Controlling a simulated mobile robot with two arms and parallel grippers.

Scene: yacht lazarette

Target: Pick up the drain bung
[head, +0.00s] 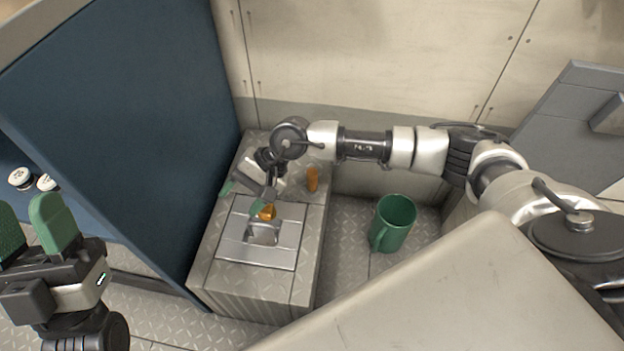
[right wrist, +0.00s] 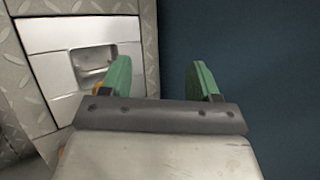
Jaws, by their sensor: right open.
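Two small orange things show in the head view; I cannot tell for sure which is the drain bung. One orange piece (head: 267,211) lies by the recess of the metal hatch plate, beside a green fingertip. The other, an upright orange cylinder (head: 312,179), stands farther back on the ledge. My right gripper (head: 243,198) is open above the ledge's left edge. In the right wrist view its jaws (right wrist: 160,78) are empty, over the dark blue panel. A sliver of orange (right wrist: 96,88) shows outside the left finger, mostly hidden. My left gripper (head: 32,228) is open and empty at far left.
The metal hatch plate (head: 236,246) with a recessed handle lies on the tread-plate ledge (head: 230,288). A tall blue panel (head: 130,130) stands close on the left. Small white round items (head: 20,178) lie far left.

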